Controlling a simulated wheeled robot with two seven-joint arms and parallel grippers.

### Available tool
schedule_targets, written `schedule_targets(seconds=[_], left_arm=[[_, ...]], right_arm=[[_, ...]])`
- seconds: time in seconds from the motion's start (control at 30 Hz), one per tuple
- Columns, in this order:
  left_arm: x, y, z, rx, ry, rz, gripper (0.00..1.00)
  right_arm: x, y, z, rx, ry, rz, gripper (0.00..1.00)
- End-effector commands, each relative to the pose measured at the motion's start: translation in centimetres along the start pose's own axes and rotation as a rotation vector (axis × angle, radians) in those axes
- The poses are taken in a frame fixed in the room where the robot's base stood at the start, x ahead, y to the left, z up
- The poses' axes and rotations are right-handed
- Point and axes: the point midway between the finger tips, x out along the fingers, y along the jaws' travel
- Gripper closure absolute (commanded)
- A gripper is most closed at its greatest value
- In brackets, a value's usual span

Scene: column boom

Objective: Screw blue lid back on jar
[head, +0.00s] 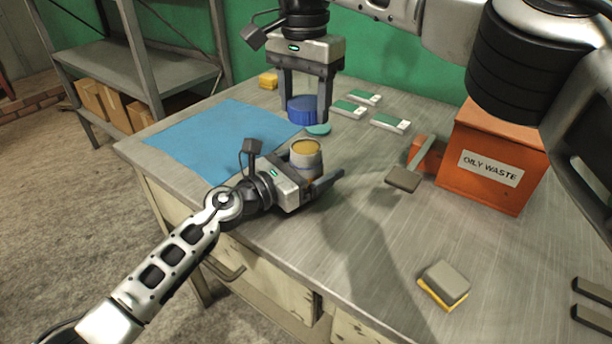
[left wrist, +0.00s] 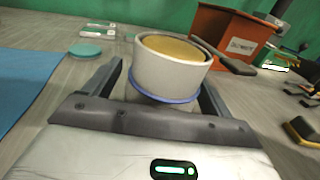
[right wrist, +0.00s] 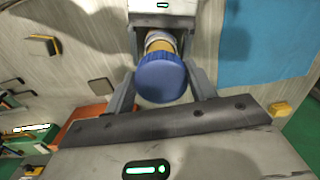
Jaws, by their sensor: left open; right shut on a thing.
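The jar (head: 306,160) stands open on the bench, pale with tan contents at its mouth. In the left wrist view the jar (left wrist: 172,72) shows a blue band low on its side. My left gripper (head: 312,176) is open, with its fingers on either side of the jar. My right gripper (head: 303,119) points down and is shut on the blue lid (head: 301,106), behind the jar in the head view. The lid (right wrist: 162,78) fills the space between the fingers in the right wrist view and hides part of the jar.
A blue mat (head: 215,135) lies left of the jar. A teal disc (head: 319,129) and several green-and-white boxes (head: 389,123) lie behind. A grey-and-yellow block (head: 444,283) lies at front right.

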Motion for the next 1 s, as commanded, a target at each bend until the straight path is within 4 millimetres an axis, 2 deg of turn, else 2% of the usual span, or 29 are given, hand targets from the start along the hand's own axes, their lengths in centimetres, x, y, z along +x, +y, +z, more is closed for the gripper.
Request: schedule_targets(seconds=[0.33,0.37,0.57,0.6,0.67,1.0], left_arm=[[0.3,0.0,0.0,0.001,0.0,0.0,0.16],[0.3,0.0,0.0,0.001,0.0,0.0,0.22],[0.3,0.0,0.0,0.001,0.0,0.0,0.78],[0.3,0.0,0.0,0.001,0.0,0.0,0.82],[0.3,0.0,0.0,0.001,0.0,0.0,0.82],[0.3,0.0,0.0,0.001,0.001,0.0,0.82]], right_arm=[[0.0,0.0,0.0,0.0,0.0,0.0,0.66],[0.0,0.0,0.0,0.0,0.0,0.0,0.66],[0.0,0.0,0.0,0.0,0.0,0.0,0.66],[0.0,0.0,0.0,0.0,0.0,0.0,0.66],[0.2,0.0,0.0,0.0,0.0,0.001,0.66],[4.6,0.0,0.2,-0.001,0.003,0.0,0.66]])
